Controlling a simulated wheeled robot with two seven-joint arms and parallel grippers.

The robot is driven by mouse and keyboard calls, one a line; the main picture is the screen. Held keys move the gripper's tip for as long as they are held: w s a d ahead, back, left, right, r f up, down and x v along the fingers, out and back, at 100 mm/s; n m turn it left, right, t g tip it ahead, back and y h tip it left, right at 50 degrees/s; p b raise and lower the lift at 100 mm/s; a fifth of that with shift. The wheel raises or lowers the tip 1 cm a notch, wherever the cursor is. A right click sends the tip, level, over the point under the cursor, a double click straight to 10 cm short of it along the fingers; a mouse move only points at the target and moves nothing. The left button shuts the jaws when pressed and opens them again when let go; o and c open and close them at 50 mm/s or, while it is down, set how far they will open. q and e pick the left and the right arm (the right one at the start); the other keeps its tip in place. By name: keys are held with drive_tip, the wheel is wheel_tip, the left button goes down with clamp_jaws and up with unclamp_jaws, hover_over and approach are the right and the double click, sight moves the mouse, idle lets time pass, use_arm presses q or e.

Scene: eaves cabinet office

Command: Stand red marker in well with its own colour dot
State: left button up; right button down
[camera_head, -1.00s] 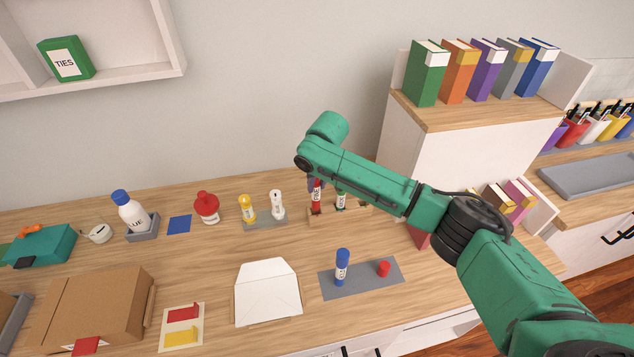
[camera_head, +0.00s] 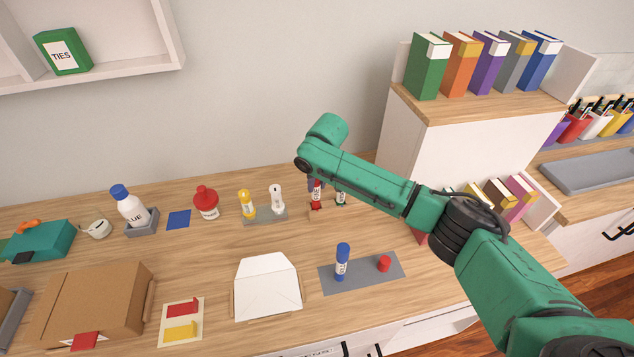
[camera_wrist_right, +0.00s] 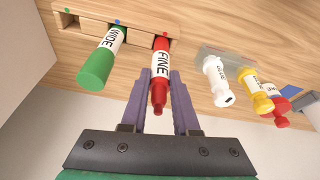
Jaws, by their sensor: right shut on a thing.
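The red marker (camera_wrist_right: 159,82), labelled FINE, is upright between the purple fingers of my right gripper (camera_wrist_right: 160,88), which is shut on it. Its far end meets the wooden block (camera_wrist_right: 143,43) beside the red dot (camera_wrist_right: 165,34); I cannot tell how deep it sits. A green marker (camera_wrist_right: 97,68), labelled WIDE, stands at the block by the blue dot (camera_wrist_right: 117,22). A green dot (camera_wrist_right: 67,11) marks another place on the block. In the head view the red marker (camera_head: 316,195) shows below my right forearm, which hides most of the gripper. My left gripper is out of view.
A blue glue stick (camera_head: 343,262) and red cap (camera_head: 384,264) are on a grey mat in front. A white cabinet (camera_head: 455,150) stands close behind my right arm.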

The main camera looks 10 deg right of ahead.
sight(317, 191)
drive_tip(key=shift+f+b, duration=0.6)
drive_tip(key=shift+f, duration=0.95)
drive_tip(key=c, duration=0.6)
unclamp_jaws()
drive_tip(key=b+v, duration=0.2)
drive_tip(key=v, duration=1.2)
drive_tip(key=shift+r, duration=0.2)
